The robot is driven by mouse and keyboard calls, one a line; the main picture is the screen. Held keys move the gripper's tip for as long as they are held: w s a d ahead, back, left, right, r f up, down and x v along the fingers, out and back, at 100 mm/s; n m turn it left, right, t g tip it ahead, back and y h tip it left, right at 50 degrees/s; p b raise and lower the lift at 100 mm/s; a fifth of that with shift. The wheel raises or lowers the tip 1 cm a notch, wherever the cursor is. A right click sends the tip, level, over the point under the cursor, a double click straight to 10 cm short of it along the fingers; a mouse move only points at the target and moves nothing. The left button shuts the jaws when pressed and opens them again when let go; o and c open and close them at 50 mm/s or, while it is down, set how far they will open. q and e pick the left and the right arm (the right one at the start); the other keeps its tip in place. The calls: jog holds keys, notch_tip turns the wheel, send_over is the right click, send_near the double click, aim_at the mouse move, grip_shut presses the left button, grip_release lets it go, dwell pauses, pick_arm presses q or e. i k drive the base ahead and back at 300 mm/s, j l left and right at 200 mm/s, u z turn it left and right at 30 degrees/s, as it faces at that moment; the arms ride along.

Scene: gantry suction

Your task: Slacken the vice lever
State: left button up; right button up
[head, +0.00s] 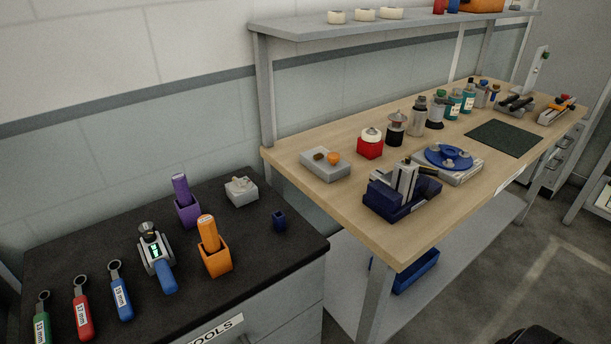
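A vice (388,204) with a dark blue body and light grey upright jaws stands near the front left corner of the wooden workbench (300,180). A dark lever (421,169) sticks out from the top of the jaws toward the right, close to the turntable behind. Its exact setting is too small to tell.
Close behind the vice are a round blue turntable (449,155) and a grey tray (325,164). Bottles and a red block (370,148) line the bench's back. Left, a black-topped cabinet (110,225) holds wrenches and a torque tool (155,249).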

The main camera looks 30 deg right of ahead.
aim_at(430, 171)
jog(key=i+j+z, duration=0.1)
jog(key=j+z, duration=0.15)
jog(key=z, duration=0.15)
jog(key=j+z, duration=0.4)
jog(key=i+l, duration=0.05)
jog(key=l, duration=0.05)
